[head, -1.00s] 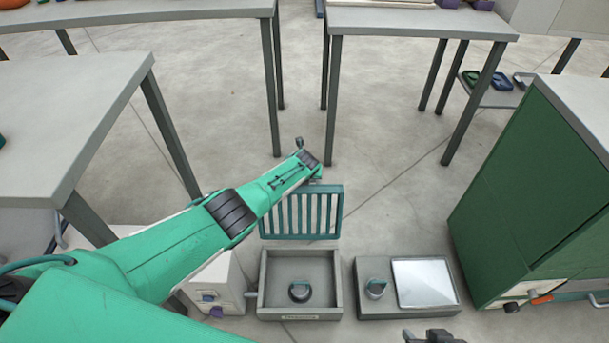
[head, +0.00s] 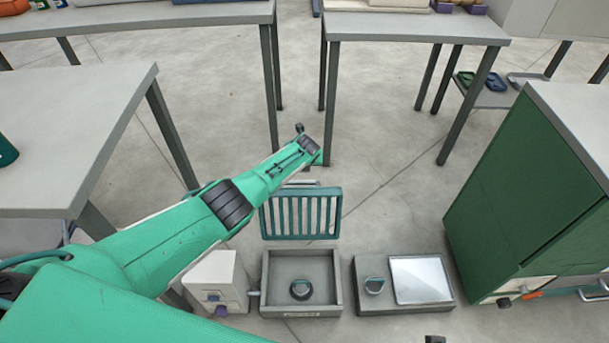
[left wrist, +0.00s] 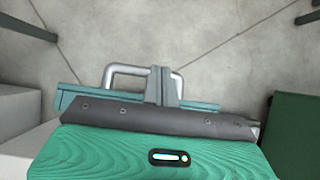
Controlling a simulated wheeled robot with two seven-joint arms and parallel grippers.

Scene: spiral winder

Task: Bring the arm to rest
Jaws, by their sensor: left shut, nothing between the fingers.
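My left arm (head: 165,245), green with black bands, comes in from the left in the head view. It reaches over the floor, with its end above the slatted teal grate (head: 301,214). The left fingers are hidden under the wrist there. In the left wrist view, my left gripper (left wrist: 166,86) is shut and empty. A silver handle (left wrist: 128,70) shows behind the fingers, and I cannot tell whether they touch it. A small dark piece, seemingly the tip of my right gripper (head: 435,339), shows at the bottom edge. Its jaws cannot be made out.
A grey tray (head: 264,290) with a round knob piece stands below the grate. Right of it is a box (head: 375,304) with a bright plate (head: 420,280). A white box (head: 215,278) is left, a green cabinet (head: 525,190) right.

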